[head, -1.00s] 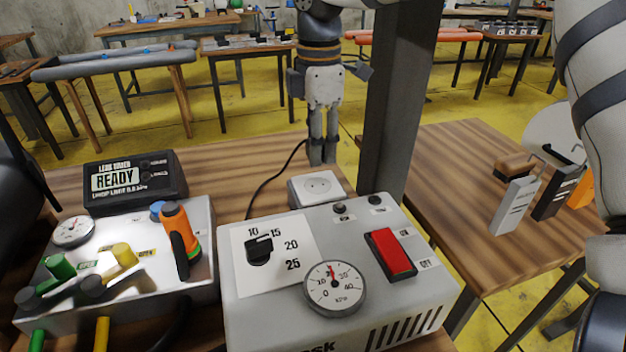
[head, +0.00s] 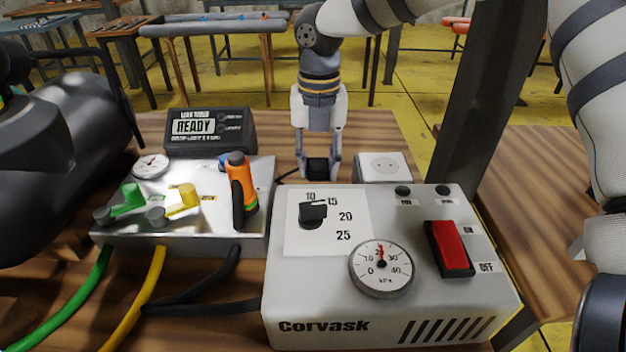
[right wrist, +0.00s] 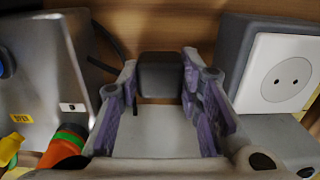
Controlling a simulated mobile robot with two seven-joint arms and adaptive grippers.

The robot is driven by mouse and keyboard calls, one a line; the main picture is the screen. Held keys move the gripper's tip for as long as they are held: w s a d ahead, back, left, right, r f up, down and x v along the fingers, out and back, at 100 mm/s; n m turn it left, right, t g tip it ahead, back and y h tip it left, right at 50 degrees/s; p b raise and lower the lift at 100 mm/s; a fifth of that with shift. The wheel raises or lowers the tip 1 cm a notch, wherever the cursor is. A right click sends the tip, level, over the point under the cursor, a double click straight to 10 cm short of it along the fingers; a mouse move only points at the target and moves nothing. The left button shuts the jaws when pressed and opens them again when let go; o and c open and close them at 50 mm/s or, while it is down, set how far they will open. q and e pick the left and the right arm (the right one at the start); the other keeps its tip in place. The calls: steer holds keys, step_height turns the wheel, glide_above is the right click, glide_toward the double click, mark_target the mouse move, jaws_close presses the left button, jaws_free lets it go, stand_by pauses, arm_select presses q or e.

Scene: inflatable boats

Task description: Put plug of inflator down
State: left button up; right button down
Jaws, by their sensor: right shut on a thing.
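My right gripper (head: 318,172) is shut on the black plug (head: 316,166), low over the table behind the inflator and left of the white socket (head: 384,166). In the right wrist view the dark plug (right wrist: 160,75) sits between the two fingers, apart from the socket (right wrist: 283,75). I cannot tell whether the plug touches the wood. The grey inflator (head: 300,285), marked Corvask, has a black dial, a gauge and a red switch (head: 449,248). Dark parts of my left arm fill the left side; its fingers do not show.
Left of the inflator stands a metal valve box (head: 180,232) with green, yellow and orange handles and hoses in front. A black READY display (head: 210,130) stands behind it. A dark post (head: 490,100) rises at the right. Bare wood (head: 375,130) lies behind the socket.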

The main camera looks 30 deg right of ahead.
mark_target(318, 179)
steer(key=shift+f, duration=1.8)
steer(key=shift+f, duration=0.1)
steer(key=shift+f, duration=0.5)
steer(key=c, duration=1.1)
jaws_free()
step_height(318, 179, up, 13)
steer(key=shift+r, duration=0.1)
